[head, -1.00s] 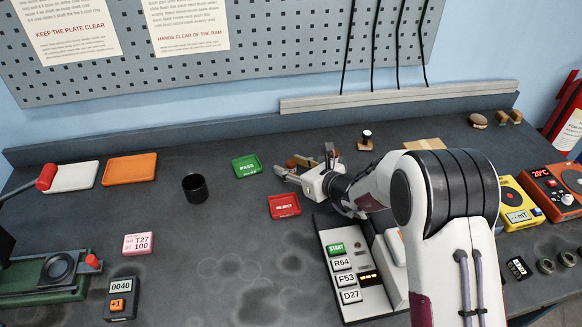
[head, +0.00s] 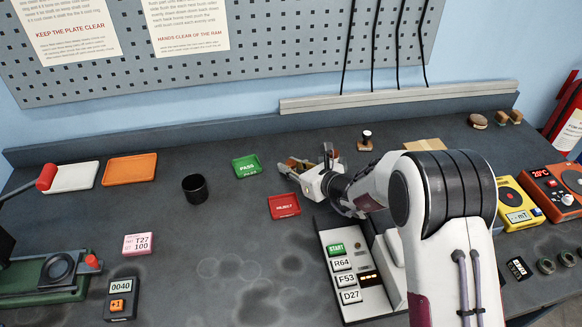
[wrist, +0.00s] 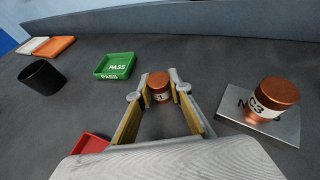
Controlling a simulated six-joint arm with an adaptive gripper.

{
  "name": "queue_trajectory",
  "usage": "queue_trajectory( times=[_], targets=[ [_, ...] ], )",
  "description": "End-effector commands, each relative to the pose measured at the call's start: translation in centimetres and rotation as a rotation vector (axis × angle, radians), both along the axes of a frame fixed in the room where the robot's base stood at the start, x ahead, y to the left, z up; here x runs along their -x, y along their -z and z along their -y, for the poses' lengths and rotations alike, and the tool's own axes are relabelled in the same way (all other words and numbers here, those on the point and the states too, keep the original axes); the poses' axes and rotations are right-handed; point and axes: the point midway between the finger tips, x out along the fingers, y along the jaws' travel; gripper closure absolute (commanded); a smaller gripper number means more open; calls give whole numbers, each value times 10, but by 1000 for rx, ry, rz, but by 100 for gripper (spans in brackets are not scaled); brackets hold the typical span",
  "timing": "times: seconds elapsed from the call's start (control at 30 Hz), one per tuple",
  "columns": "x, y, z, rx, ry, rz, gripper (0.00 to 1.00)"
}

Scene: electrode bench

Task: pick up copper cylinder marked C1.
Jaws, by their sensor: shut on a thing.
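A copper cylinder (wrist: 159,84) with a pale label, of which a "1" can be read, sits between my fingertips in the wrist view. My gripper (wrist: 158,92) is shut on it, with one finger on each side. The lower part of its label is in view; the rest of the marking is hard to read. In the head view my gripper (head: 303,166) is low over the bench, right of the green PASS tray, and its fingers largely hide the cylinder.
Another copper cylinder marked C3 (wrist: 266,100) stands on a metal plate (wrist: 282,131) close to the right. A green PASS tray (wrist: 114,65) and a black cup (wrist: 41,79) lie to the left. A red REJECT tray (head: 284,206) is near my gripper.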

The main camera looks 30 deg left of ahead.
Motion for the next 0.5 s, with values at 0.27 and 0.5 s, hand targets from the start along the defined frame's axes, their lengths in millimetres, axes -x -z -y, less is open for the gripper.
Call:
queue_trajectory(
  times=[0.27, 0.5],
  targets=[
    [0, -7, 0, -3, 0, 2, 100],
    [-1, -27, 0, -3, 0, 3, 100]
  ],
)
